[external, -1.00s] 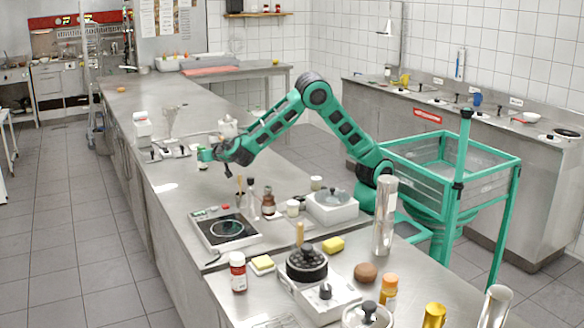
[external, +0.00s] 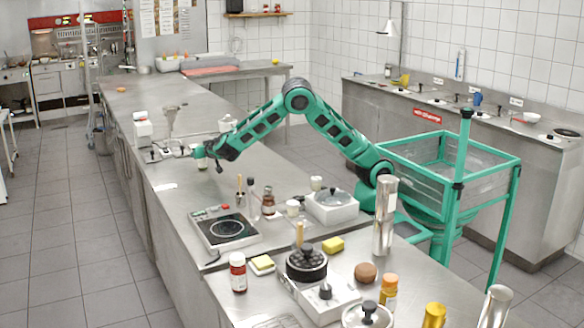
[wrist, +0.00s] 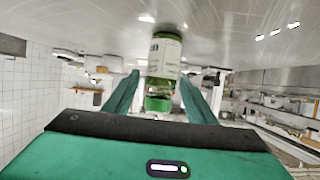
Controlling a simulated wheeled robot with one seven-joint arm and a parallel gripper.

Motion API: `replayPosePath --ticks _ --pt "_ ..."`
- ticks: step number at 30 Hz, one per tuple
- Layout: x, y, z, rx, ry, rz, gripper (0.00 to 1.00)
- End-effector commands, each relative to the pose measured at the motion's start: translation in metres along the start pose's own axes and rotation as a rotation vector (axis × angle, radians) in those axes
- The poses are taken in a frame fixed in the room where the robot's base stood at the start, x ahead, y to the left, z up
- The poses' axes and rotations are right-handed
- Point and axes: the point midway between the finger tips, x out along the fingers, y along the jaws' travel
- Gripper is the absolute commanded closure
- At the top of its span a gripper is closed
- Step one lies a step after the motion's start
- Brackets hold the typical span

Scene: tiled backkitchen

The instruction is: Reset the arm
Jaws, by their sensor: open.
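My arm reaches left over the long steel counter (external: 185,215) in the external view. My gripper (external: 199,152) is at its far end, low over the counter near the back row of small items. In the wrist view my gripper (wrist: 159,78) shows two green fingers spread apart. A jar with a pale label and green cap (wrist: 164,55) shows upside down between or just beyond the fingertips. It stands against the counter surface, which is at the top of that view. I cannot tell whether a finger touches it. In the external view the jar is mostly hidden by the gripper.
A switch panel (external: 168,153) and a white box (external: 143,132) lie close to my gripper. Nearer stand a hot plate (external: 226,229), small bottles and a white appliance (external: 332,207). A tall steel cylinder (external: 385,216) stands by my arm's base. The counter's left part is mostly clear.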

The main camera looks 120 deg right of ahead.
Motion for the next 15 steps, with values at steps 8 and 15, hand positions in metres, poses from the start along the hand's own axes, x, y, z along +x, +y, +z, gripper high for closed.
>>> replayPosePath --ticks 8,15 --pt "-0.0032 -0.0006 -0.0058 0.0 0.0 -0.001 0.49" --pt "-0.0026 -0.0005 -0.0041 -0.001 0.0 -0.001 0.49"
